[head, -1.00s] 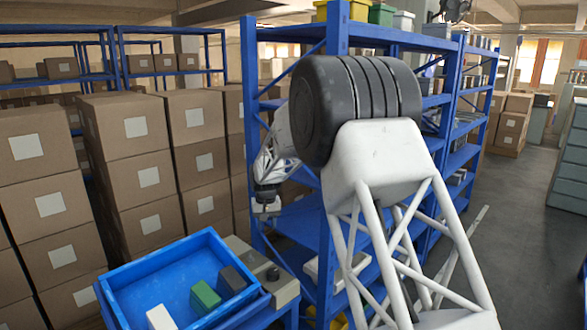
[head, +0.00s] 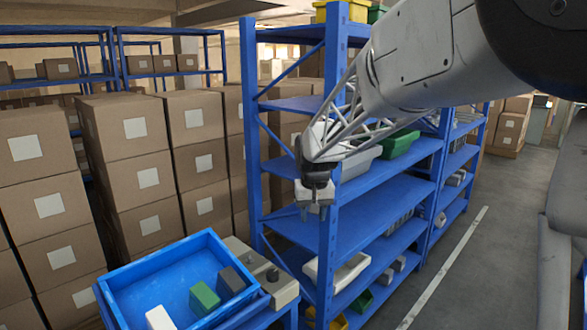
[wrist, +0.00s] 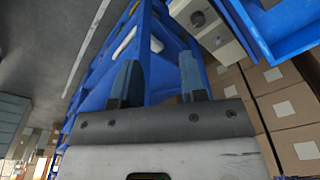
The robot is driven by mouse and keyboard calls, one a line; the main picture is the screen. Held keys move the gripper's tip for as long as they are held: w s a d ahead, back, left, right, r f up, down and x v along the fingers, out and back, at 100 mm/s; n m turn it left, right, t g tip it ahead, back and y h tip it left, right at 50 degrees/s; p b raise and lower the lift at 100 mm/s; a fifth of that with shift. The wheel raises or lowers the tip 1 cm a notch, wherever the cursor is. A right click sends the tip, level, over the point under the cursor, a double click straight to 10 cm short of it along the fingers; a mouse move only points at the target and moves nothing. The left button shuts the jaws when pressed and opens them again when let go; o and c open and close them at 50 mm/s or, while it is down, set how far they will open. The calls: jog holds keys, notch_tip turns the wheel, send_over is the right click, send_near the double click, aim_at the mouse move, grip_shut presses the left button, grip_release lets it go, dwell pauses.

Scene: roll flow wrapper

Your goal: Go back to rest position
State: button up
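My gripper (head: 313,209) hangs in front of the blue shelf rack in the head view, above and to the right of the blue tray. In the wrist view my gripper (wrist: 158,75) shows two bluish fingers with a clear gap between them. It is open and nothing is held. In the head view my white lattice arm reaches in from the upper right.
A blue tray (head: 122,296) at the lower left holds a white, a green and a dark grey block. A grey-beige box with knobs (head: 275,276) stands beside it. The blue rack (head: 330,240) is close behind my gripper. Stacked cartons (head: 143,180) fill the left.

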jog(key=s+d+r, duration=0.2)
jog(key=s+d, duration=0.2)
jog(key=s, duration=0.5)
jog(key=s+d+r, duration=0.2)
jog(key=s+d, duration=0.2)
jog(key=s, duration=0.6)
jog(key=s+d+f, duration=0.2)
jog(key=s, duration=0.8)
jog(key=s+d+f+m+t, duration=0.1)
jog(key=s+d+f, duration=0.1)
jog(key=s, duration=0.9)
jog(key=shift+d+f+m, duration=0.2)
jog(key=shift+d+m, duration=0.1)
jog(key=shift+d, duration=0.35)
